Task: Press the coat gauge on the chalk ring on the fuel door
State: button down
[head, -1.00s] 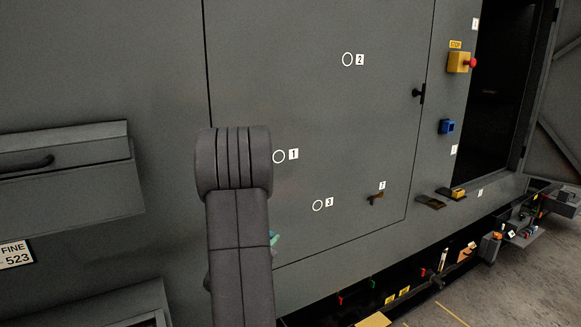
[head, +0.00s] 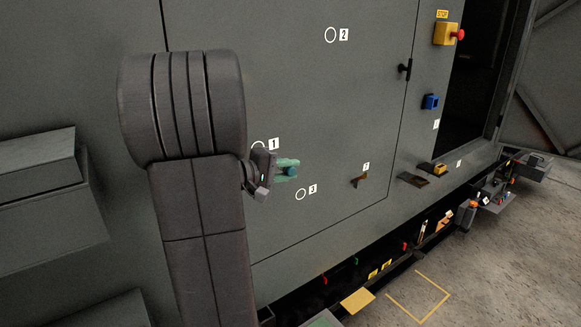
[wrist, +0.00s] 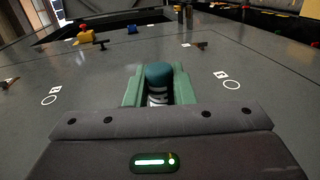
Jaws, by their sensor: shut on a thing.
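My gripper (head: 287,169) has green fingers shut on the coat gauge (wrist: 159,78), a teal-capped cylinder with a white marked body in the wrist view. In the head view the gauge is hardly told apart from the fingers. The dark door panel (head: 290,95) bears three white chalk rings: ring 1 (head: 258,146), partly hidden behind my wrist, ring 2 (head: 330,35) higher up, and ring 3 (head: 300,194) below right of the fingers. Two rings also show in the wrist view, one left (wrist: 50,100) and one right (wrist: 231,85). I cannot tell whether the gauge touches the panel.
A black handle (head: 405,70) and a small brown latch (head: 360,180) stick out of the panel. Right of it are a yellow stop box (head: 446,34) with a red button and a blue box (head: 430,102). A grey drawer (head: 45,190) juts out at left.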

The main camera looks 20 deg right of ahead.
jog(key=w+p, duration=0.1)
jog(key=w+a+p, duration=0.1)
jog(key=w, duration=0.1)
jog(key=w+p, duration=0.1)
jog(key=shift+w+a+r, duration=0.1)
jog(key=shift+w+a, duration=0.25)
jog(key=shift+w+a+f, duration=0.1)
jog(key=shift+w+f, duration=0.1)
jog(key=shift+f, duration=0.05)
jog(key=shift+w+r+b, duration=0.15)
jog(key=shift+w+b, duration=0.1)
jog(key=shift+b, duration=0.2)
jog(key=shift+a+b, duration=0.15)
jog(key=shift+b, duration=0.85)
jog(key=shift+w+a+r+b, duration=0.1)
jog(key=shift+w+r+b, duration=0.1)
jog(key=shift+b, duration=0.3)
dwell(2.6)
jog(key=shift+s+f, duration=0.1)
